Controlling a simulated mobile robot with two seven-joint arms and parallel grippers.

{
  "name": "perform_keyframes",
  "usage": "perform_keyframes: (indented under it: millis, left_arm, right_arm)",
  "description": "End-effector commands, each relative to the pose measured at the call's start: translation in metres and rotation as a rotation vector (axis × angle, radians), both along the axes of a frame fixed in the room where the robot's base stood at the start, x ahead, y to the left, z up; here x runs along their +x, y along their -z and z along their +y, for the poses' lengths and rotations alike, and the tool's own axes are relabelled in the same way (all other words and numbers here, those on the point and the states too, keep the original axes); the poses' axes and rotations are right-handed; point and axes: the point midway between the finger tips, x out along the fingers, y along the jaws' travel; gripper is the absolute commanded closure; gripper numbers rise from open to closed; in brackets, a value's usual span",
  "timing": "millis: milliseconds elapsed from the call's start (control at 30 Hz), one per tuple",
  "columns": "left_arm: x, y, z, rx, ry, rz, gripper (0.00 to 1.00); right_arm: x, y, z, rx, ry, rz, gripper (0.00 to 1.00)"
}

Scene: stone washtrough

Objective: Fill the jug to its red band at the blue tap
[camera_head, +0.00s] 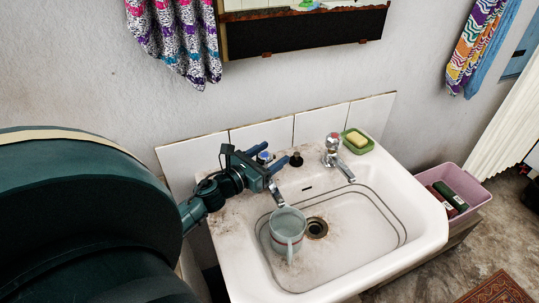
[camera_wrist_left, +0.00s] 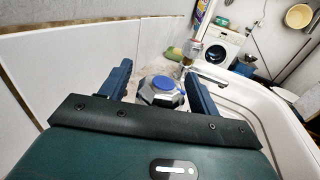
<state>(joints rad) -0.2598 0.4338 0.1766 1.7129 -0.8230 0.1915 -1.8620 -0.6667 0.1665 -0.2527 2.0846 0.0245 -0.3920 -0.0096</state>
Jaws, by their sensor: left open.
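The pale grey-green jug (camera_head: 288,228) stands upright in the white basin, its mouth beneath the spout of the blue tap (camera_head: 264,156). A thin reddish band shows around its side. I cannot make out a water level in it or a stream from the spout. My left gripper (camera_head: 277,153) is open at the tap's handle. In the left wrist view the tap's blue-capped knob (camera_wrist_left: 162,90) sits between the two spread fingers (camera_wrist_left: 158,70), with gaps showing beside it. My right gripper is not in view.
A red-capped tap (camera_head: 333,143) stands to the right, with a black stopper (camera_head: 296,159) between the taps. Yellow soap (camera_head: 357,138) lies on a green dish. The drain (camera_head: 316,228) is right of the jug. A pink bin (camera_head: 478,194) stands beyond the basin.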

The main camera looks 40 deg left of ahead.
Motion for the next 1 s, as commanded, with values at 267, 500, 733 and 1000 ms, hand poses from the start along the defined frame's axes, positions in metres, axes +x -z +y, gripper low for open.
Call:
perform_keyframes:
  millis: [267, 500, 733, 1000]
  left_arm:
    - [-0.0003, -0.0002, 0.0000, 0.000, 0.000, -0.001, 0.53]
    - [-0.0004, -0.0002, 0.0000, 0.000, 0.000, -0.001, 0.73]
    - [-0.0002, -0.0001, -0.0004, -0.002, -0.014, -0.002, 0.83]
    - [0.0000, 0.0003, 0.0027, -0.005, -0.220, -0.003, 0.83]
  right_arm:
    - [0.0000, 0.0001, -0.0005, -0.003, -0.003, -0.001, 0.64]
    - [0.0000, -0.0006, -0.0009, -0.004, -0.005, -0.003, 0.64]
    - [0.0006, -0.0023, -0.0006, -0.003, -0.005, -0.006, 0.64]
    - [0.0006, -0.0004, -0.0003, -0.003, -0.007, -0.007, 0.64]
